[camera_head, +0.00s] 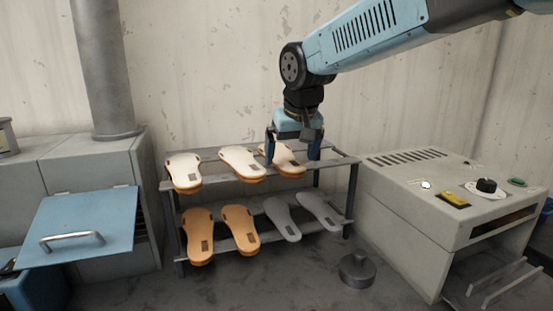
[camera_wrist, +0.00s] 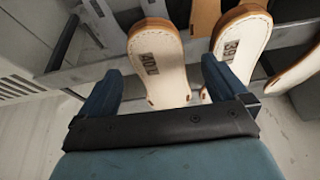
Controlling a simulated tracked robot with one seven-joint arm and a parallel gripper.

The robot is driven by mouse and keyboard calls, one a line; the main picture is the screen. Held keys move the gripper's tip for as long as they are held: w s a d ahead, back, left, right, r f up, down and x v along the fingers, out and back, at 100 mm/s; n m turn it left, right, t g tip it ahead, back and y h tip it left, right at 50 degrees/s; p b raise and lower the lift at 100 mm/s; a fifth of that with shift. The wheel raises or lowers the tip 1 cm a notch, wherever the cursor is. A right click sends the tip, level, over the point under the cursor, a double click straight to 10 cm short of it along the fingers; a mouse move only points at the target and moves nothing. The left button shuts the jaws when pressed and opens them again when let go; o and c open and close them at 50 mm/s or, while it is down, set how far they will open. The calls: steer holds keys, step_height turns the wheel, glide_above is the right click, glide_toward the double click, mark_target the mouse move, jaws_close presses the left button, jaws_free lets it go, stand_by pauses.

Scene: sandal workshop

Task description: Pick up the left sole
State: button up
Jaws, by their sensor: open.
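Three cream soles with tan edges lie on the rack's top shelf: one at the left (camera_head: 184,172), one in the middle (camera_head: 243,163) and one at the right (camera_head: 289,166). My gripper (camera_head: 294,152) is open and empty above the right one, its fingers pointing down. In the wrist view, a cream sole (camera_wrist: 160,75) with a dark printed label shows between my open fingers (camera_wrist: 162,78). Another labelled cream sole (camera_wrist: 238,45) lies beside it, partly behind the right finger. I cannot tell how far the fingertips are from the sole.
The metal rack (camera_head: 340,160) also holds two orange soles (camera_head: 198,235) and two grey soles (camera_head: 283,219) on its lower shelf. A grey machine (camera_head: 420,205) stands close at the right, a cabinet with a blue panel (camera_head: 85,225) at the left. A dark weight (camera_head: 357,270) sits on the floor.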

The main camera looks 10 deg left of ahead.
steer(key=shift+x, duration=1.05)
steer(key=shift+c, duration=0.5)
steer(key=c, duration=1.1)
steer(key=shift+r, duration=0.1)
